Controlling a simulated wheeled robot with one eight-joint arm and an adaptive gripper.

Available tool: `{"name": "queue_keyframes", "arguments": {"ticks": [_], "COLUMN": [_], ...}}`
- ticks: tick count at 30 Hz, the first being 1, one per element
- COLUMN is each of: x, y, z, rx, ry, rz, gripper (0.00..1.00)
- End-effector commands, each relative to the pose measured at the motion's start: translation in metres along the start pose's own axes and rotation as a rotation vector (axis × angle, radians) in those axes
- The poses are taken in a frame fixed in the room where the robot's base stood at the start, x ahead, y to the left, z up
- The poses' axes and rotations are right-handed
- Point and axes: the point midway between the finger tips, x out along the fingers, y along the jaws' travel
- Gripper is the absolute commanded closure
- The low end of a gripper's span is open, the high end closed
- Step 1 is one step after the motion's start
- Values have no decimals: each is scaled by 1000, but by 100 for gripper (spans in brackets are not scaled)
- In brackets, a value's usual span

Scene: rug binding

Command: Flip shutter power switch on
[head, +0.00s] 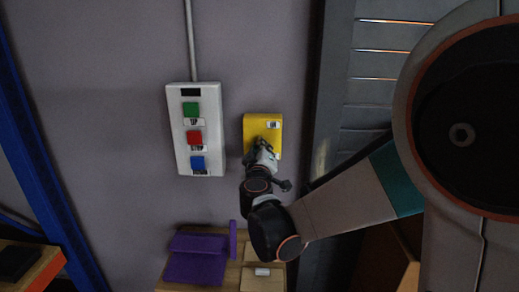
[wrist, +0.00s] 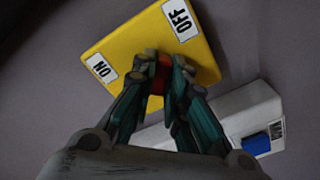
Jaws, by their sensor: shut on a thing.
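The yellow switch box (head: 258,121) is mounted on the wall, right of a white button panel. In the wrist view the yellow box (wrist: 125,45) carries a white ON label (wrist: 102,67) at left and a white OFF label (wrist: 180,19) at upper right. My gripper (head: 262,146) is at the front of the box; its fingertips also show in the wrist view (wrist: 165,62). They are shut on a red switch handle (wrist: 158,82) in the middle of the box. The fingers hide most of the handle, so I cannot tell its setting.
The white panel (head: 177,129) with green, red and blue buttons is close at left, under a grey conduit (head: 191,40). A slatted shutter (head: 378,75) is at right. Below are purple pieces (head: 196,262) on a wooden surface. A blue post (head: 45,170) stands far left.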

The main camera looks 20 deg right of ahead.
Motion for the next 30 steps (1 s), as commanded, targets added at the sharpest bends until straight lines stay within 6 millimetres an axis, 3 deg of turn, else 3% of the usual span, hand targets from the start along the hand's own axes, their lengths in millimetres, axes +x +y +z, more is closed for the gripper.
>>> {"name": "queue_keyframes", "arguments": {"ticks": [17, 18, 20, 30], "x": [-1, -1, -1, -2], "y": [-1, -1, -1, 0], "z": [2, 1, 1, 0], "rx": [32, 31, 31, 28], "ry": [-1, -1, -1, 0], "rz": [-1, -1, -1, -1], "gripper": [100, 78, 67, 67]}}
